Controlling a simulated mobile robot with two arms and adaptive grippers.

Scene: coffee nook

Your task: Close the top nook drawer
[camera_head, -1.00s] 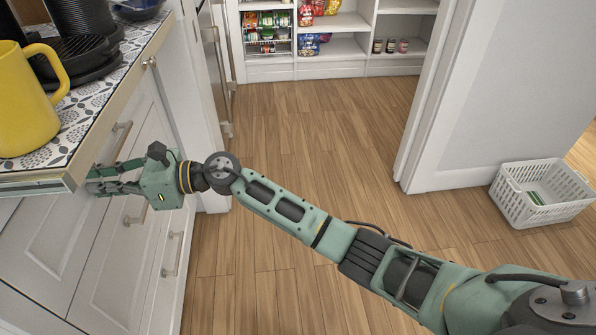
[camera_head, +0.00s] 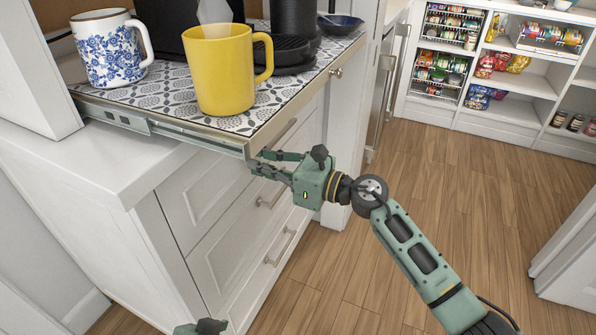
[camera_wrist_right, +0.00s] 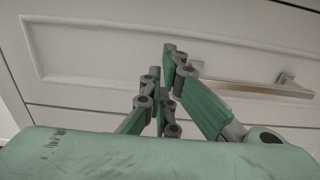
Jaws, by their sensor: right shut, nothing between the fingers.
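The top nook drawer (camera_head: 215,190) is the uppermost white panelled front under the counter, with a bar handle (camera_head: 285,133) partly below the pull-out shelf edge. It looks flush with the fronts below; any small gap is hard to tell. My right gripper (camera_head: 262,163) is shut and empty under the shelf's front corner, its fingers pointing at the drawer front. In the right wrist view the fingers (camera_wrist_right: 170,75) point at a white panelled front with a bar handle (camera_wrist_right: 250,85) to their right; contact cannot be told. A bit of my left gripper (camera_head: 203,327) shows at the bottom edge.
The pull-out shelf (camera_head: 190,138) juts out above, carrying a yellow mug (camera_head: 222,75), a blue-flowered mug (camera_head: 105,50) and a black coffee machine (camera_head: 295,35). Lower drawer handles (camera_head: 280,245) stick out below. The wooden floor (camera_head: 450,200) to the right is clear.

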